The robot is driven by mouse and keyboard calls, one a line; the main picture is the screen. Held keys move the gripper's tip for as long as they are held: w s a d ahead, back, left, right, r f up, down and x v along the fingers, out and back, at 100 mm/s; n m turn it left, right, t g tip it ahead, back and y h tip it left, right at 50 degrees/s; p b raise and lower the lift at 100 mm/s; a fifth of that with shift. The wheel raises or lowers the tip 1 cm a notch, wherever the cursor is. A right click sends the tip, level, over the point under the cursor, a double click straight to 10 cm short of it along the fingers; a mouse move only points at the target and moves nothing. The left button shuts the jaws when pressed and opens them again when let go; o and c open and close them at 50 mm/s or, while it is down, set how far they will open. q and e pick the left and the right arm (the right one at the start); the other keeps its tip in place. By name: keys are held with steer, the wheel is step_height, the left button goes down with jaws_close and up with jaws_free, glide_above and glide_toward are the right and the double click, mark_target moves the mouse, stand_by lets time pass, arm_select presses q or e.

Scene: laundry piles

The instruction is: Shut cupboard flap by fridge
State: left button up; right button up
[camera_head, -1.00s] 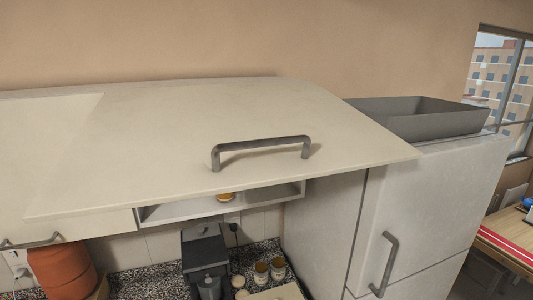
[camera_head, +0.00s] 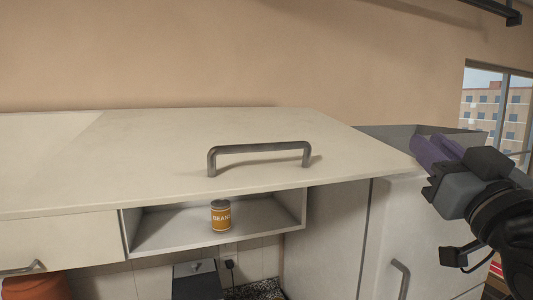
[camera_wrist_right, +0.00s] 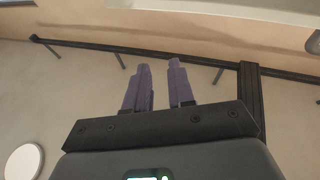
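The cupboard flap (camera_head: 150,160) is a cream panel in the head view, raised and standing out over the open compartment (camera_head: 165,238). A grey bar handle (camera_head: 260,148) is on the flap. My right gripper (camera_head: 430,152) has purple fingers and is beside the flap's right end, in front of the fridge top, not on the handle. In the right wrist view the fingers (camera_wrist_right: 158,75) are apart with nothing between them. The grey fridge (camera_head: 415,225) stands right of the cupboard. My left gripper is not in view.
A can of beans (camera_head: 220,215) stands inside the compartment. A dark grey tray (camera_head: 385,135) sits on the fridge. A dark coffee machine (camera_head: 195,282) is on the counter below. The space above the flap is clear.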

steer(key=s+a+r+n+g+y, duration=0.1)
steer(key=s+a+r+n+y, duration=0.1)
steer(key=a+n, duration=0.5)
steer(key=n+g+h+p, duration=0.2)
steer(key=n+g+h, duration=0.15)
steer(key=n, duration=0.55)
glide_toward(266, 148)
steer(key=w, duration=0.4)
steer(key=w+p, duration=0.1)
steer(key=w, duration=0.1)
steer(key=w+p, duration=0.1)
steer(key=w, duration=0.2)
steer(key=shift+w+d, duration=0.3)
steer(key=shift+d, duration=0.1)
steer(key=shift+w, duration=0.5)
steer(key=shift+c, duration=0.3)
jaws_close()
